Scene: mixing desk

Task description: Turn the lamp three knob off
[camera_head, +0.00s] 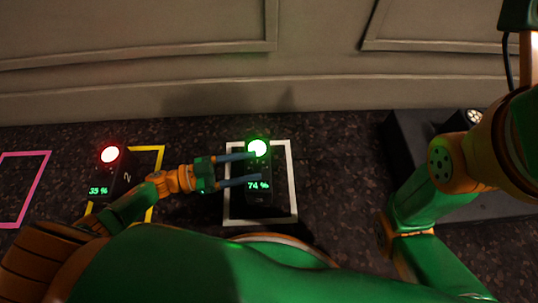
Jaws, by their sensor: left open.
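A small black box with a lit green lamp (258,148) and a green "74 %" readout (258,185) stands inside a white outlined square (291,185). I take it for lamp three, but no number shows on it. My left gripper (256,168) is open, its two blue fingers reaching right over this box, one near the lamp and one just above the readout. The knob is hidden or too dark to make out between the fingers. I cannot tell whether the fingers touch it. My right gripper is not in view; my right arm is at the right.
Another black box, marked 2, with a red lamp (110,154) and a "39 %" readout (99,190), stands by a yellow outline (159,158) at left. A pink outline (35,190) lies further left. A dark block (408,140) stands at right. A panelled wall (150,90) closes the back.

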